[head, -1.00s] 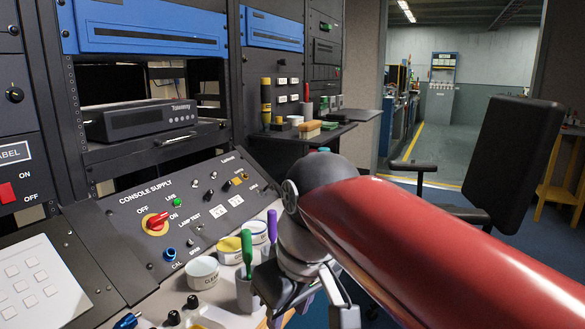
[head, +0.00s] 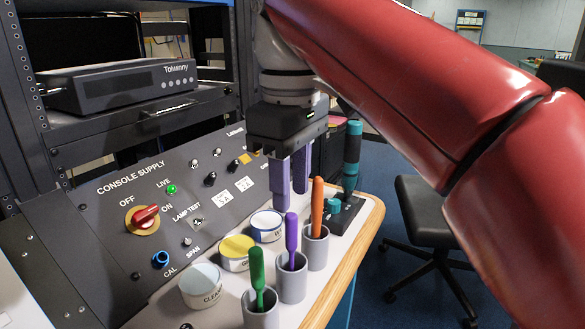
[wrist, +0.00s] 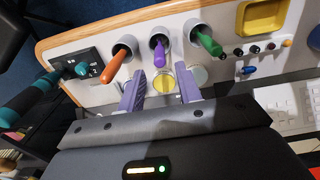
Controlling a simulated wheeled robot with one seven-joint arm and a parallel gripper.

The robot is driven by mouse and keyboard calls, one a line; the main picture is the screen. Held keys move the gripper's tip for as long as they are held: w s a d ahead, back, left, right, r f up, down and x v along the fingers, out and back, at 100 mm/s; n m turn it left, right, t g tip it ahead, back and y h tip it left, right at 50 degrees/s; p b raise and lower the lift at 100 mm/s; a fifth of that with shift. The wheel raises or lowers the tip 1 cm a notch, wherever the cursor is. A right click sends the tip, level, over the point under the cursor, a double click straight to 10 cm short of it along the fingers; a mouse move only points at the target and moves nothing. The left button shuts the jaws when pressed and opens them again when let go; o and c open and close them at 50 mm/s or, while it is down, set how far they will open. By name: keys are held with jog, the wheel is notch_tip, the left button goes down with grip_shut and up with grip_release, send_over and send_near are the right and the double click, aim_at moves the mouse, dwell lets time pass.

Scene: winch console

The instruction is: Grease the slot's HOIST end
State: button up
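My gripper (head: 290,197) is open and empty, its two purple fingers pointing down above the back of the ledge, behind the cups. It also shows in the wrist view (wrist: 161,76). Three grey cups stand in a row, holding a green-handled tool (head: 257,278), a purple-handled tool (head: 291,240) and an orange-handled tool (head: 317,207); their lower ends are hidden. Behind them are a white tub (head: 201,286) marked CLEAN, a yellow-topped tub (head: 236,253) and a blue-labelled tub (head: 266,227). A black plate (head: 347,216) bears a teal lever (head: 352,150). No HOIST marking is readable.
The sloped console panel (head: 120,215) with switches rises behind the tubs. The wooden ledge edge (head: 360,243) runs along the front. A black chair (head: 430,215) stands on the floor at right. In the wrist view, a yellow tray (wrist: 260,17) lies beyond the green-handled tool.

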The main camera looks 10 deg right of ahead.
aim_at(291, 215)
jog(key=shift+f+b, duration=2.05)
jog(key=shift+f, duration=1.25)
jog(key=shift+c, duration=0.2)
grip_shut()
